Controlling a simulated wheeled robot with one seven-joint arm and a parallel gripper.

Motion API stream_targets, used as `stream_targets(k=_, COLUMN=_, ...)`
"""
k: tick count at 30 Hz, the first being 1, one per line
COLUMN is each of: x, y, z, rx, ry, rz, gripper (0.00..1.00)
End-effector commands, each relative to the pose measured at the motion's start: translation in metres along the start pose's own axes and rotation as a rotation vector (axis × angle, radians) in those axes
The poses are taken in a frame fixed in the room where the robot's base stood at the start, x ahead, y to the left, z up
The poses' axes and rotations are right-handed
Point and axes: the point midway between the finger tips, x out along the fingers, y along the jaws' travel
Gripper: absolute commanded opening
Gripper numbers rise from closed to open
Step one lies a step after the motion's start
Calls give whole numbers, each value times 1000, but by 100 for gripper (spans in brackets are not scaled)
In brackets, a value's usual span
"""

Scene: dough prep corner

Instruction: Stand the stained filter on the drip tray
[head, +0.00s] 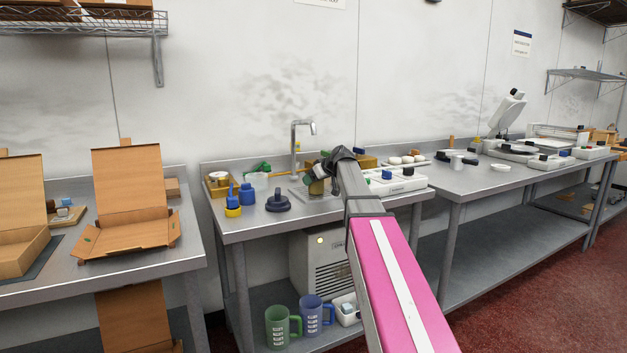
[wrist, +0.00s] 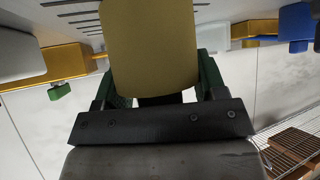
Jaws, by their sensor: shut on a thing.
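The stained filter (wrist: 150,45), a dull yellow-tan cylinder, is held between the green fingers of my gripper (wrist: 152,85) in the wrist view. In the head view it shows as a small tan-yellow piece (head: 316,187) below my gripper (head: 318,172), partly hidden by my arm. A grey metal drip tray (head: 297,193) lies by the tap, close to or under the filter. Its dark slots (wrist: 82,14) show behind the filter in the wrist view. I cannot tell whether the filter touches the tray.
A tall tap (head: 295,140) stands just behind the tray. A white device (head: 397,182) is to the right. The counter's front left is fairly clear.

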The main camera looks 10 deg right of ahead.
Motion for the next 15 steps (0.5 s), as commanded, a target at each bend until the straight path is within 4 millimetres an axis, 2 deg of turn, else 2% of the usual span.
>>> stream_targets(k=4, x=2, y=0, z=2, rx=1, ry=0, rz=0, gripper=34)
stream_targets(k=5, x=2, y=0, z=2, rx=0, ry=0, rz=0, gripper=71)
stream_targets(k=6, x=2, y=0, z=2, rx=0, ry=0, rz=0, gripper=84)
stream_targets(k=7, x=2, y=0, z=2, rx=0, ry=0, rz=0, gripper=90)
stream_targets(k=15, x=1, y=0, z=2, rx=0, ry=0, rz=0, gripper=90)
